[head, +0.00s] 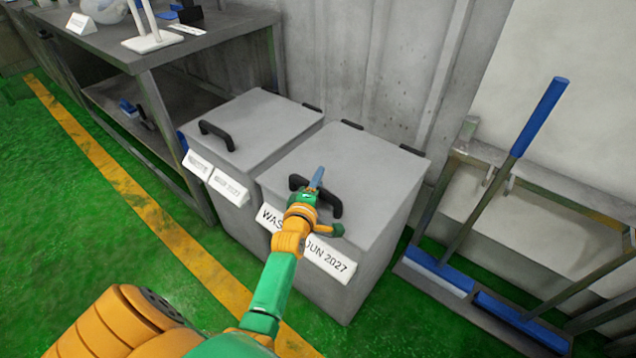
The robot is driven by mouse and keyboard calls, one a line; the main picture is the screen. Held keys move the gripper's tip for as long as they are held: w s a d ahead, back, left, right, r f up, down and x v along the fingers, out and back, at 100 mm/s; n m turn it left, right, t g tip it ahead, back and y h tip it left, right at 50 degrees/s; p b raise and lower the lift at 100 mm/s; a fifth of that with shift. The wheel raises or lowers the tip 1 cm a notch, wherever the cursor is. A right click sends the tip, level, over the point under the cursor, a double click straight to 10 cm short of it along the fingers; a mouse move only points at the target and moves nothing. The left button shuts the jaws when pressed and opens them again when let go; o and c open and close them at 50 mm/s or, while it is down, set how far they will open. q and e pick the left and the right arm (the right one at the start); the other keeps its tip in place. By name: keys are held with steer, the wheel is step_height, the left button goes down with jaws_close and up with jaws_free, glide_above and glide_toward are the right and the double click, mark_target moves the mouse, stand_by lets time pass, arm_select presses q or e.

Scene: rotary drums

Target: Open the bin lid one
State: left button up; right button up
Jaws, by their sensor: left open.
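Two grey bins with flat lids stand side by side against the wall. The right bin's lid (355,180) is closed and has a black handle (332,207) near its front edge. The left bin's lid (256,120) is also closed, with its own black handle (215,134). My left gripper (317,178) is over the front of the right lid, at the black handle. It is open, and its wrist hides the handle's middle. I cannot tell whether the fingers touch the handle. My right gripper is not in view.
White labels sit on the bin fronts, one reading 2027 (330,260). A grey shelf table (190,45) stands at the left. A rack with a blue-handled broom (540,115) stands at the right. Green floor (90,225) with a yellow line (150,212) lies in front.

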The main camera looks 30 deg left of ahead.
arm_select(q)
steer(key=shift+c, duration=0.3)
jaws_close()
stand_by(1.1)
